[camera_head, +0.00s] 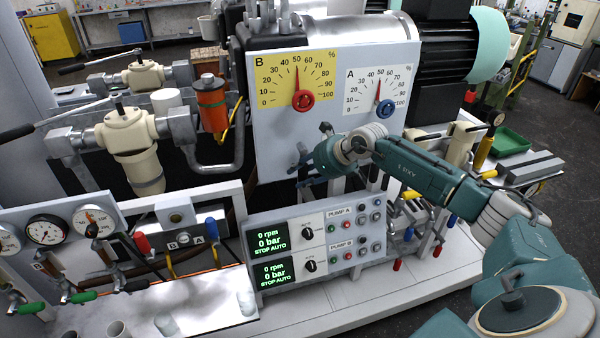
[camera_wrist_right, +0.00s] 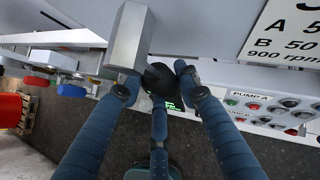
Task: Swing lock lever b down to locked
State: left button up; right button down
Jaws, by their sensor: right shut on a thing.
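A square grey metal bar (camera_wrist_right: 130,38) stands right beside the left finger. In the head view the gripper and its wrist hide most of the lever, so its exact angle cannot be told. My left gripper is not in view.
The panel above carries yellow dial B (camera_head: 296,80) and white dial A (camera_head: 379,88). The pump control box (camera_head: 315,240) stands close below the gripper. Pipes and an orange cylinder (camera_head: 212,105) are to the left. The white bench top (camera_head: 345,290) is clear in front.

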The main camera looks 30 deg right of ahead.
dwell(0.3)
jog(key=c, duration=1.2)
grip_release()
jog(key=v, duration=1.2)
